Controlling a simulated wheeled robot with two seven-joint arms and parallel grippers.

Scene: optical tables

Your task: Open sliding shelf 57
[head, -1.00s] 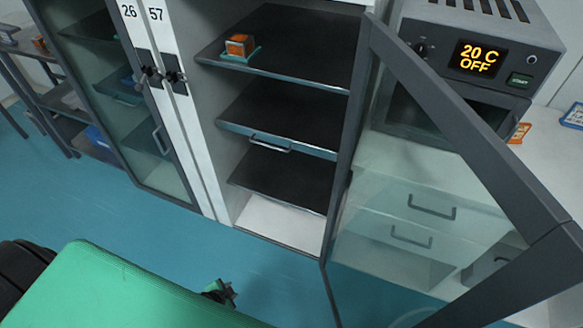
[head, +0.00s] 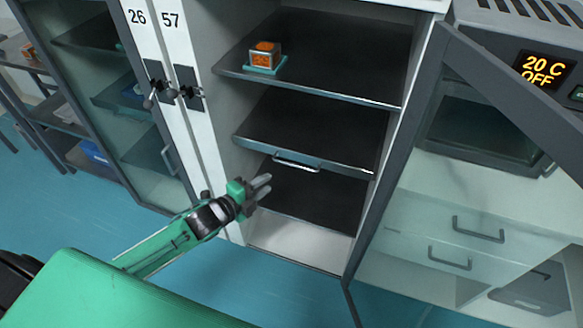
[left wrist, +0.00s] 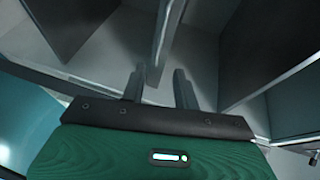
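Cabinet 57 stands open, its number on the white frame (head: 171,20). Its sliding shelf (head: 318,127), the dark middle one, has a light front edge with a bar handle (head: 297,161) and looks pushed in. My left gripper (head: 263,187) is in front of the cabinet's left side, lower than the handle and left of it, apart from it. It is empty, with its two fingers spread. The left wrist view shows the spread fingers (left wrist: 158,88) pointing at grey panels; I cannot make out the handle there. My right gripper is out of view.
The opened glass door (head: 405,165) swings out on the right. An orange cube (head: 265,54) sits on a teal base on the upper shelf (head: 335,50). Closed cabinet 26 (head: 137,17) is on the left. An oven (head: 480,130) reading 20 C OFF stands right of the door.

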